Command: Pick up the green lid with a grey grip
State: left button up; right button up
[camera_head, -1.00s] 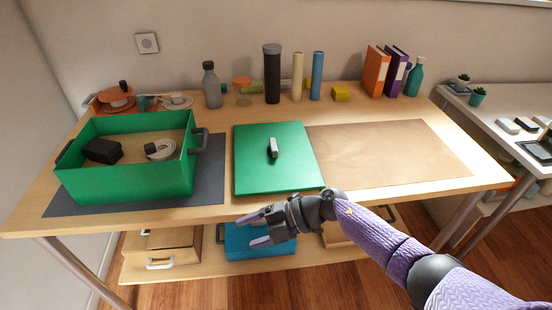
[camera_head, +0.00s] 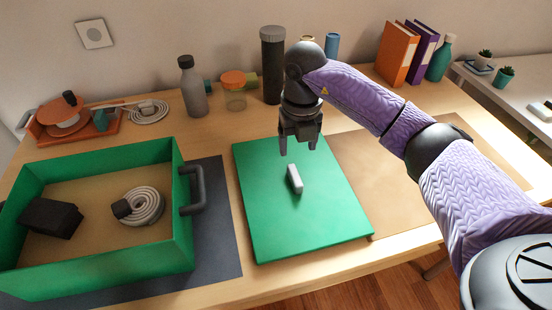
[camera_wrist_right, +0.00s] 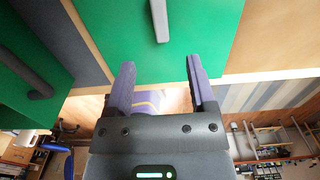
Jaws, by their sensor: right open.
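The green lid (camera_head: 279,224) lies flat on the table in the head view, to the right of the green box. Its grey grip (camera_head: 294,179) stands up near its middle. My right gripper (camera_head: 299,148) is above the far part of the lid, pointing down, open and empty, apart from the grip. In the right wrist view the lid (camera_wrist_right: 203,38) fills the upper middle, with the grip (camera_wrist_right: 160,20) at the top edge. The open fingers (camera_wrist_right: 160,88) show below it with nothing between them. My left gripper is not in view.
The green box (camera_head: 95,268) holds a black block (camera_head: 50,217) and a coiled strap (camera_head: 145,206). A grey bottle (camera_head: 194,88), a jar (camera_head: 234,93) and a black cylinder (camera_head: 272,66) stand behind the lid. A brown mat (camera_head: 400,190) lies to the right.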

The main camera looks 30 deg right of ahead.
jog(key=shift+w+f, duration=0.1)
jog(key=shift+w, duration=0.25)
jog(key=b, duration=0.2)
send_over(295, 175)
notch_tip(295, 175, down, 4)
jog(key=shift+f, duration=0.15)
notch_tip(295, 175, down, 6)
jog(key=shift+r+b, duration=0.25)
jog(key=shift+b, duration=0.65)
jog(key=shift+r, duration=0.1)
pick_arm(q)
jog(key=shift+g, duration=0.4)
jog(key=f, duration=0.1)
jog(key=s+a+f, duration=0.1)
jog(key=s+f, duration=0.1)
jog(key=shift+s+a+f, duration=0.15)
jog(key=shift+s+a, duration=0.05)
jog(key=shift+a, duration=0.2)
pick_arm(e)
grip_shut()
